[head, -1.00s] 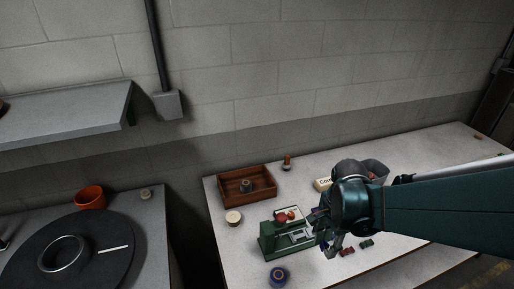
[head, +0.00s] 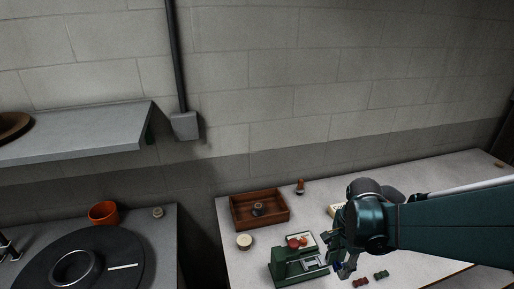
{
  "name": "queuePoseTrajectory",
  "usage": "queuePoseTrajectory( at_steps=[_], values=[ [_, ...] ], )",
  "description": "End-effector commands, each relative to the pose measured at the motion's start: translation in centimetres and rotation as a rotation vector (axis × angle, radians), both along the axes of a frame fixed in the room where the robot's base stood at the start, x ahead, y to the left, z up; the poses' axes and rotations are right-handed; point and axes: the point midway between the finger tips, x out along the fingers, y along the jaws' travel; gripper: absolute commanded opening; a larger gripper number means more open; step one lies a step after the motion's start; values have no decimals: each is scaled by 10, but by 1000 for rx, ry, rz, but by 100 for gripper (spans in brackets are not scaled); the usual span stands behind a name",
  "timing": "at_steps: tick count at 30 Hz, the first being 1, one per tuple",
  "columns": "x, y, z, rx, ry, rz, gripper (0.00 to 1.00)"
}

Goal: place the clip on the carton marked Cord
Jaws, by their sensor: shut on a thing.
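The pale carton (head: 334,210), with dark lettering on its front, stands on the right bench behind my gripper's wrist. My arm covers most of it, so I cannot read the whole word. My gripper (head: 344,268) points down in front of the carton, just right of the green press. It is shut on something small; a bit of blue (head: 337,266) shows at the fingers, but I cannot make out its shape. A small red piece (head: 361,282) and a small green piece (head: 381,275) lie on the bench to the right of my gripper.
The green press (head: 297,268) stands close left of my gripper. A wooden tray (head: 235,217) holding a small grey part, a round pale-topped pot (head: 244,242) and a brown-orange bottle (head: 300,186) are farther left and back.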

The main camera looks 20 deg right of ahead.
Motion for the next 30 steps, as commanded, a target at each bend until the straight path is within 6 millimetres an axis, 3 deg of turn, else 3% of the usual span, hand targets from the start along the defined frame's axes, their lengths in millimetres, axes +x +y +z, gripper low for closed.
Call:
queuePoseTrajectory(
  at_steps=[15, 30],
  values=[
    [92, -53, 29, 0, 0, 6, 18],
    [182, -109, 43, 0, 0, 12, 18]
  ],
)
